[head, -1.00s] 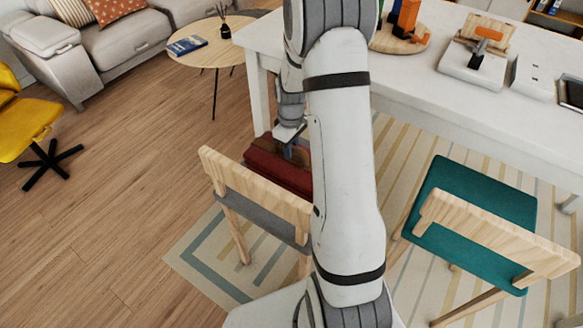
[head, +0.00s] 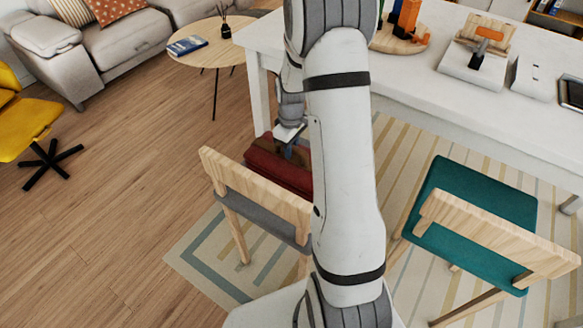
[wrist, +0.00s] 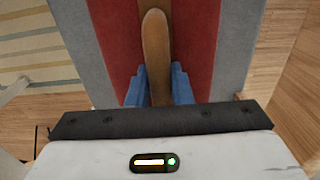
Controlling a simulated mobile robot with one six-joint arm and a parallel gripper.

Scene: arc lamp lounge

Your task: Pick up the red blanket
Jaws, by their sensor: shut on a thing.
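The red blanket (head: 277,172) lies folded on the seat of the near wooden chair, partly hidden by my arm in the head view. In the head view my gripper (head: 291,150) is at the top of the blanket.
The wooden chair's backrest (head: 255,195) stands in front of the blanket. The white table (head: 425,75) is behind and to the right. A teal chair (head: 470,200) stands at right. The wood floor (head: 110,210) at left is open.

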